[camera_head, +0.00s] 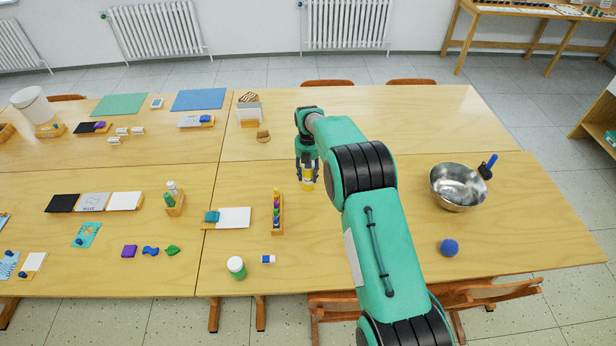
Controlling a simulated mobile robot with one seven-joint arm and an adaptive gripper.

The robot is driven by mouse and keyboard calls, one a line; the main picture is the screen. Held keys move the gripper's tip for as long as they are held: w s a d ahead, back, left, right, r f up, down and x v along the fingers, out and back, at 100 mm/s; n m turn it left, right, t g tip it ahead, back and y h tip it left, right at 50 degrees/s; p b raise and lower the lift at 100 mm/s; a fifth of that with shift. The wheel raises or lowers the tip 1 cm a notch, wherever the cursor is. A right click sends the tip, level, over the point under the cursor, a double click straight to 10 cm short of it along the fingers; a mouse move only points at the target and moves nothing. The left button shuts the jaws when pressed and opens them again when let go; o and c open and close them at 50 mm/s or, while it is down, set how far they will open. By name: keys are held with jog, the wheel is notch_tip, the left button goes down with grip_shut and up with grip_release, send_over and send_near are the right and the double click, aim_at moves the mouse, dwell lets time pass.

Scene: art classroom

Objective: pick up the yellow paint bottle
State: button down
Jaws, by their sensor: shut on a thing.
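The yellow paint bottle (308,184) is small in the camera_head view, near the middle of the wooden tables. My gripper (307,180) points down over it, with its fingers on either side of the bottle. The gripper is shut on the bottle. The bottle's upper part is hidden between the fingers. I cannot tell whether its base touches the table or hangs just above it.
A wooden rack with coloured pieces (276,212) stands left of my gripper. A metal bowl (458,186) and a blue ball (449,247) are to the right. The tabletop (390,125) behind my arm is clear.

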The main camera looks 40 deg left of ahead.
aim_at(308, 167)
jog(key=shift+r, duration=0.1)
jog(key=shift+a+r, duration=0.1)
jog(key=shift+r, duration=1.45)
jog(key=shift+d+r+p, duration=0.2)
jog(key=shift+r+p, duration=0.05)
jog(key=shift+p, duration=0.05)
jog(key=s+d+r+p, duration=0.1)
jog(key=s+d, duration=0.8)
jog(key=d, duration=0.3)
jog(key=shift+s+d+r, duration=0.15)
jog(key=shift+s, duration=0.25)
